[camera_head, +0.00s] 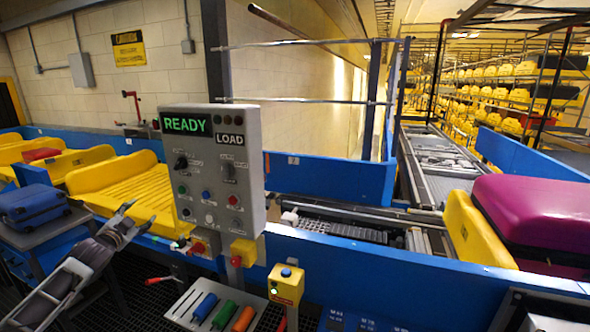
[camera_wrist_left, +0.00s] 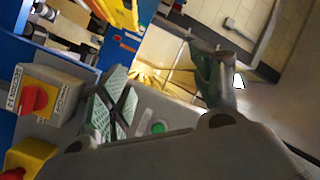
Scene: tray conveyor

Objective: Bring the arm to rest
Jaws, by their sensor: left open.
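My left arm comes in from the lower left in the head view. Its gripper (camera_head: 134,217) is open, with nothing between the fingers. It is in front of the yellow tray and to the left of the control panel (camera_head: 212,165), apart from the panel in the picture. In the left wrist view the two fingers (camera_wrist_left: 165,95) are spread apart and empty. My right gripper is in neither view.
A blue suitcase (camera_head: 32,205) lies on a stand at the left. Yellow trays (camera_head: 125,180) line the conveyor behind. A magenta suitcase (camera_head: 540,215) sits in a tray at the right. Several coloured handles (camera_head: 224,314) lie on a plate below the panel.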

